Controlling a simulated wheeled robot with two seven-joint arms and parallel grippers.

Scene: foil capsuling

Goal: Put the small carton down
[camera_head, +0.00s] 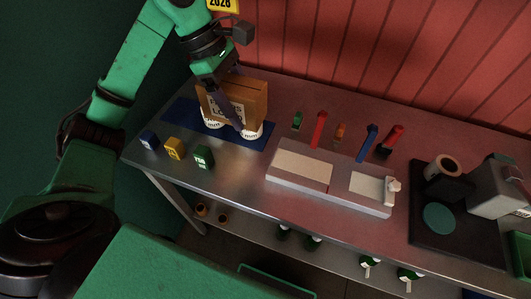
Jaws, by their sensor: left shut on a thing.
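The small carton (255,92), a brown box with a pale label, is at the upper left of the table, over a dark blue mat (180,113). My left gripper (233,108) reaches down from above and is shut on the carton, its dark finger crossing the labelled face. White round pieces with dark print (251,134) show just below the carton's lower edge. I cannot tell whether the carton touches them or hangs above. Part of the label is hidden by the finger. My right gripper is not in view.
Blue, yellow (174,148) and green small blocks stand along the front left edge. A pale two-part tray (278,177) lies mid-table, with several coloured tools behind it. A dark board (425,228) with a grey machine (495,190) is at the right. Bottles stand on the shelf below.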

